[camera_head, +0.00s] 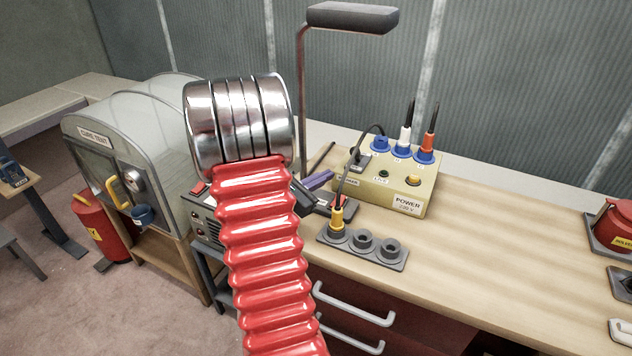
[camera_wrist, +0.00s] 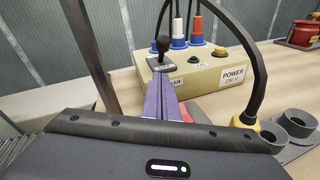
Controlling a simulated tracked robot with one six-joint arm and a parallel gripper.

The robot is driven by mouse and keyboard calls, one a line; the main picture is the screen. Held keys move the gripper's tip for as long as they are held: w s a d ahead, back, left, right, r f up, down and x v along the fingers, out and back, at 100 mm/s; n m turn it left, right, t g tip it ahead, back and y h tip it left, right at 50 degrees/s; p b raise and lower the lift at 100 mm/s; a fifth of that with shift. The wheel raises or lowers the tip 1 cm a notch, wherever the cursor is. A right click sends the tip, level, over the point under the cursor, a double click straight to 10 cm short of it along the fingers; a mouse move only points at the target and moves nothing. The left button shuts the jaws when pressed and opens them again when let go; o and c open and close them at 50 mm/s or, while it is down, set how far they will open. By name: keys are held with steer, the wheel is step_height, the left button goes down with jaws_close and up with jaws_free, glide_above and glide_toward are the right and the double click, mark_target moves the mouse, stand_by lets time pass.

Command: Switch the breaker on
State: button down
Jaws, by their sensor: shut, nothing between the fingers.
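The yellow power box (camera_head: 398,197) stands on the bench and also fills the upper middle of the wrist view (camera_wrist: 215,78). The breaker (camera_wrist: 161,62) is at its left end, with a black knobbed lever standing up from a small plate; it also shows in the head view (camera_head: 358,162). I cannot tell its on or off position. A label below it is partly hidden by my fingers. My gripper (camera_wrist: 157,77) is shut and empty, its purple fingers pointing at the box just below the breaker. It shows in the head view (camera_head: 329,174); contact is unclear.
Blue, white and orange plugs (camera_head: 404,140) rise from the box top. A black cable arches from the yellow plug (camera_head: 337,218) in the grey holder (camera_head: 385,258), close right of my gripper. A lamp post (camera_head: 303,90) stands behind.

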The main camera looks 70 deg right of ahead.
mark_target(356, 156)
steer(key=x, duration=0.4)
steer(key=shift+s+d, duration=0.1)
steer(key=s+d+r, duration=0.1)
steer(key=d+r, duration=0.1)
steer(key=shift+s+d+r, duration=0.15)
steer(key=shift+s+d, duration=0.25)
steer(key=shift+d+r, duration=0.35)
steer(key=shift+r, duration=0.2)
